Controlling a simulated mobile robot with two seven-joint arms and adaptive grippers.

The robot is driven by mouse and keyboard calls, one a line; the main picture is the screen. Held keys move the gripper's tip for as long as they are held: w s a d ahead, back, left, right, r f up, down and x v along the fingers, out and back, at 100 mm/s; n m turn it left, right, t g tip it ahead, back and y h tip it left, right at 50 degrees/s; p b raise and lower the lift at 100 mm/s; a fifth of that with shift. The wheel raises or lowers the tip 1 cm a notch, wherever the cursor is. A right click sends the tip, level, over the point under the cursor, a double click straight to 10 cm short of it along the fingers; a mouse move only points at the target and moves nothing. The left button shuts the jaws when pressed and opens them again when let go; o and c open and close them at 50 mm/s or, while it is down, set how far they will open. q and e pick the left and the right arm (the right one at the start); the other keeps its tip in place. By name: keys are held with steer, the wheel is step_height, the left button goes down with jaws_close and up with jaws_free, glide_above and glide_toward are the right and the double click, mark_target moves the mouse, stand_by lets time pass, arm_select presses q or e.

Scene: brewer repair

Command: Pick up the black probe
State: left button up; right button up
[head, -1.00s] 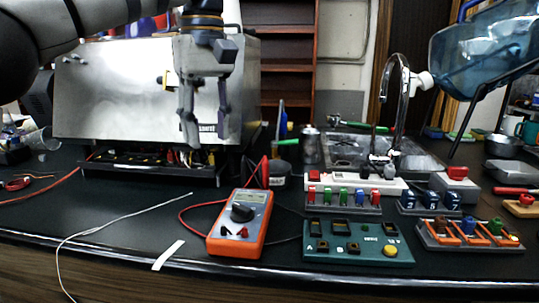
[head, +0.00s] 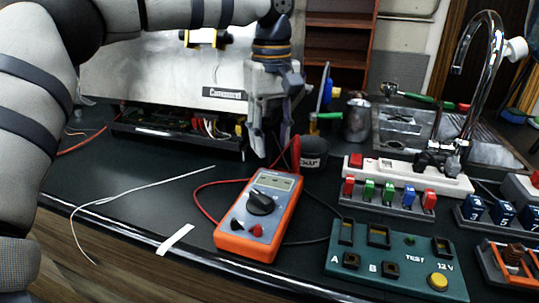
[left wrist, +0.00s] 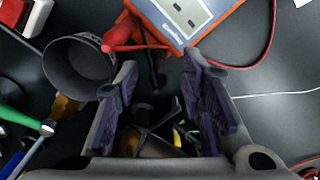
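My left gripper (head: 267,145) points down over the bench behind the orange multimeter (head: 259,214), left of the black cup (head: 311,153). In the left wrist view its two fingers (left wrist: 158,72) are apart, with nothing clearly held. A slim dark piece that looks like the black probe (left wrist: 157,70) shows between the fingertips, beside the red probe (left wrist: 122,36). I cannot tell whether the fingers touch it. In the head view the red probe (head: 295,152) stands upright by the cup, and the black probe cannot be made out. My right gripper is not in view.
The steel brewer (head: 170,85) with its open wiring tray (head: 180,132) stands behind. A power strip (head: 410,176), a colored block rack (head: 390,200) and a green test board (head: 395,262) are right. A white cable and strip lie on the clear bench at left.

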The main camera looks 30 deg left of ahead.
arm_select(q)
steer(key=shift+f, duration=0.4)
steer(key=shift+w, duration=0.1)
jaws_close()
